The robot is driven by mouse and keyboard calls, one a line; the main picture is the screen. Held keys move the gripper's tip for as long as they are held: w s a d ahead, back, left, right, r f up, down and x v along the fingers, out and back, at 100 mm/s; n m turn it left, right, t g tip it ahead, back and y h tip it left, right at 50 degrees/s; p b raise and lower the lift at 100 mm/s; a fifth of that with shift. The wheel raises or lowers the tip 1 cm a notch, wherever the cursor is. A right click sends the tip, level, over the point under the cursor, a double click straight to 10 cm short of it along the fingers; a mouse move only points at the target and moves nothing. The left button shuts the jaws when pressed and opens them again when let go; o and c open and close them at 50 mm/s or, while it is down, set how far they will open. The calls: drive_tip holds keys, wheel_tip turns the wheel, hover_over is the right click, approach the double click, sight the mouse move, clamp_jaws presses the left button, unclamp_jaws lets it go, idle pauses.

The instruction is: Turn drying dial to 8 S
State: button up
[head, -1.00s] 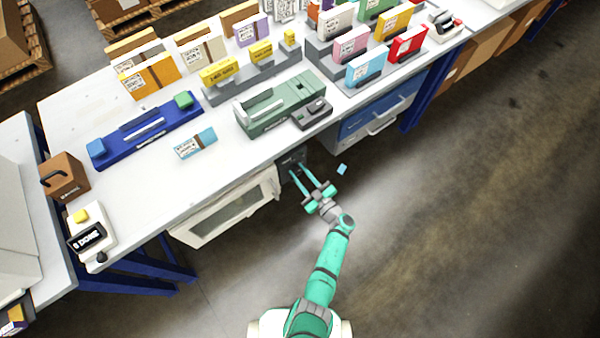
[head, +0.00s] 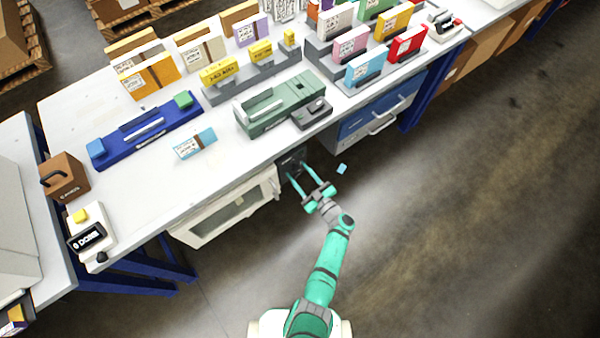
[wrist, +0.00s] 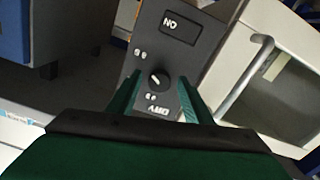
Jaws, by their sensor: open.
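The drying dial (wrist: 159,79) is a round black knob on a dark panel (wrist: 178,55), with a white pointer line slanting towards the picture's upper left. The panel reads "DRY" below the dial and "ON" in a frame above, both upside down. Small marks around the dial are too small to read. My gripper (wrist: 159,80) is open, with one green finger on each side of the dial; I cannot tell whether they touch it. In the head view my gripper (head: 299,171) is at the dark panel under the bench edge, and the dial is not discernible there.
A white windowed door (head: 228,213) with a bar handle is beside the panel. Blue drawers (head: 380,105) are to its right. The bench top (head: 150,185) carries a green device (head: 280,108), a blue device (head: 145,133) and several boxes.

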drive_tip(key=v, duration=1)
drive_tip(key=shift+s+d, duration=0.2)
drive_tip(key=shift+d, duration=0.05)
drive_tip(key=shift+w, duration=0.1)
drive_tip(key=s+a+r+m+h, duration=0.3)
drive_tip(key=s+r+m+h, duration=0.2)
drive_tip(key=s+r, duration=0.9)
drive_tip(key=s+a+r+m+h, duration=0.3)
drive_tip(key=s+r+m+h, duration=0.2)
drive_tip(key=s+r, duration=0.8)
drive_tip(key=shift+s+a+r+t+h, duration=0.3)
drive_tip(key=shift+s+r, duration=0.1)
drive_tip(key=shift+s, duration=0.8)
drive_tip(key=shift+d, duration=0.1)
drive_tip(key=c, duration=0.4)
drive_tip(key=shift+w+d, duration=0.1)
